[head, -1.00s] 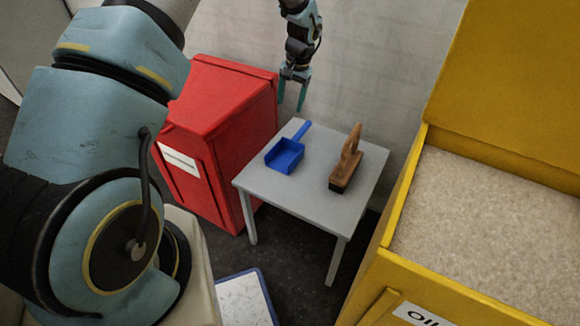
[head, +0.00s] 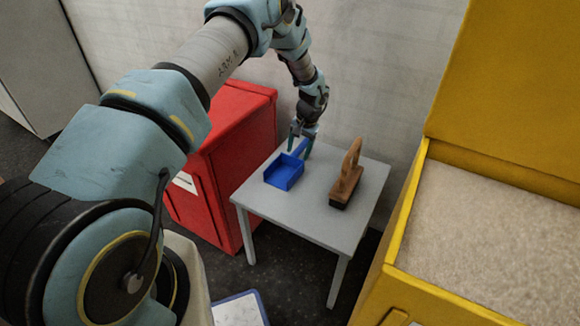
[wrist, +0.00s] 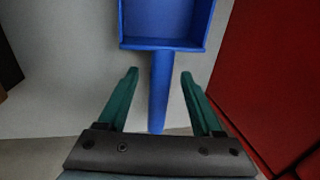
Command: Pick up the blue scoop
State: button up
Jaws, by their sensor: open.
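The blue scoop (head: 284,171) lies on the small grey table (head: 307,205), its pan toward the front and its handle toward the wall. My gripper (head: 301,145) is at the handle end of the scoop, pointing down. In the wrist view my gripper (wrist: 159,80) is open, with one green finger on each side of the scoop's handle (wrist: 159,90). Both fingers show a gap to the handle. The pan of the blue scoop also shows at the top of the wrist view (wrist: 165,20), partly cut off.
A brush with a wooden handle (head: 347,180) stands on the table to the right of the scoop. A red cabinet (head: 235,140) stands close on the left. A yellow bin (head: 400,225) of pale granules is on the right. The wall (head: 390,70) is behind the table.

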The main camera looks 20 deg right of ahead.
jog(key=shift+w+f, duration=0.1)
jog(key=shift+f, duration=0.55)
jog(key=shift+c, duration=0.4)
grip_shut()
